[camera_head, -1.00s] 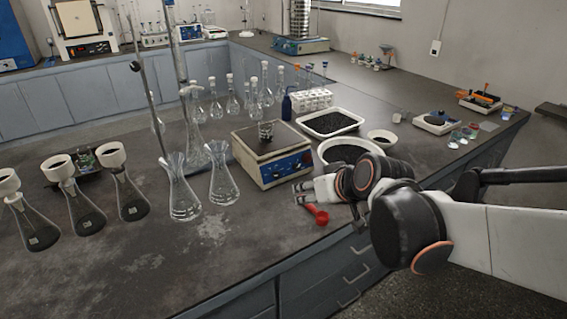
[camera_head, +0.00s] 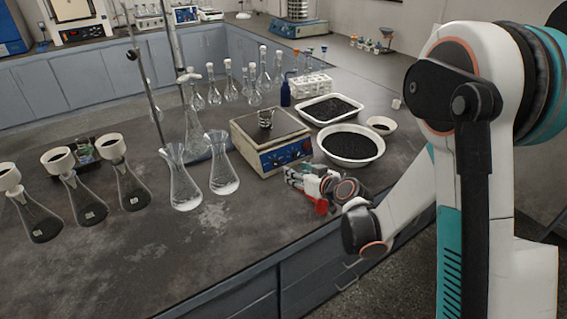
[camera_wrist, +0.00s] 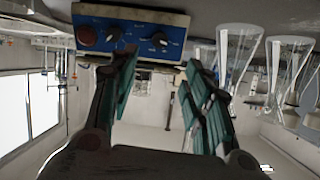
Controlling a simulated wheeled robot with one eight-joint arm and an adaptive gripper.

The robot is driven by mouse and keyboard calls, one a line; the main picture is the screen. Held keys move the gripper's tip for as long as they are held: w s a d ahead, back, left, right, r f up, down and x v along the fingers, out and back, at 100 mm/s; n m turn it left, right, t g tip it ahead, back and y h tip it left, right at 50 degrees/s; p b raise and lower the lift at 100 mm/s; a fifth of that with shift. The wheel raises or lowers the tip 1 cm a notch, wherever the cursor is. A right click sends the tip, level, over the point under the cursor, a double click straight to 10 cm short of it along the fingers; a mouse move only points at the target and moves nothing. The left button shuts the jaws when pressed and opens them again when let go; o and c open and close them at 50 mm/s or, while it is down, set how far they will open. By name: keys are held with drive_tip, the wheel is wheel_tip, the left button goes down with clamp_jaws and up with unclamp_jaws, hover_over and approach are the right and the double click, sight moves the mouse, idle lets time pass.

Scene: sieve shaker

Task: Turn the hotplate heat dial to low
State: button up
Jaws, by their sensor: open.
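The hotplate (camera_head: 245,137) stands on the bench with a pale top and a blue front panel (camera_head: 290,156). In the wrist view the blue panel (camera_wrist: 136,20) appears upside down, with two dark dials, one left (camera_wrist: 113,34) and one right (camera_wrist: 160,41), and a reddish-brown round part (camera_wrist: 87,37). Which dial is for heat is too small to read. A small glass beaker with dark contents (camera_head: 265,118) sits on the plate. My gripper (camera_head: 291,177) is open just in front of the panel.
A white bowl of black granules (camera_head: 352,160) stands right of the hotplate, with a tray (camera_head: 325,121) behind. Glass flasks (camera_head: 222,178) stand to its left. The bench front is mostly clear.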

sight(277, 164)
drive_tip(key=b+x, duration=0.4)
drive_tip(key=x, duration=1)
drive_tip(key=shift+d, duration=0.1)
drive_tip(key=shift+c, duration=0.4)
clamp_jaws()
